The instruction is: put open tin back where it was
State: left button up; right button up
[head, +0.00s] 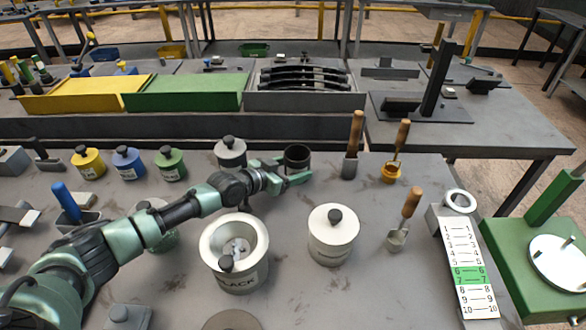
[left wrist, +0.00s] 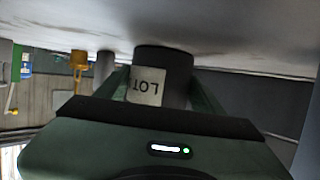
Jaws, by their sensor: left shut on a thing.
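My left gripper (head: 289,173) is shut on a small dark open tin (head: 297,155), its fingers on both sides of the tin. The tin is upright, with its open mouth up, near the back of the table. In the left wrist view, which is upside down, the dark tin (left wrist: 178,62) sits between the fingers and its white label (left wrist: 146,86) reads "LOT". The tin's base is at or very close to the table top; I cannot tell if it touches. My right gripper is not in view.
A lidded grey tin (head: 230,153) stands left of the held tin. A wooden-handled tool in a holder (head: 349,166) stands to its right. A large open white pot (head: 234,255) and a lidded white pot (head: 333,236) are in front. A numbered strip (head: 467,265) lies at right.

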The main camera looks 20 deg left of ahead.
pick_arm(q)
jog(key=o, duration=1.8)
jog(key=shift+c, duration=0.2)
jog(key=shift+r+p, duration=0.25)
jog(key=shift+p, duration=0.2)
jog(key=v, duration=1)
jog(key=shift+s+a, duration=0.2)
jog(key=shift+s, duration=0.15)
jog(key=shift+s+a+r, duration=0.25)
jog(key=shift+s, duration=0.25)
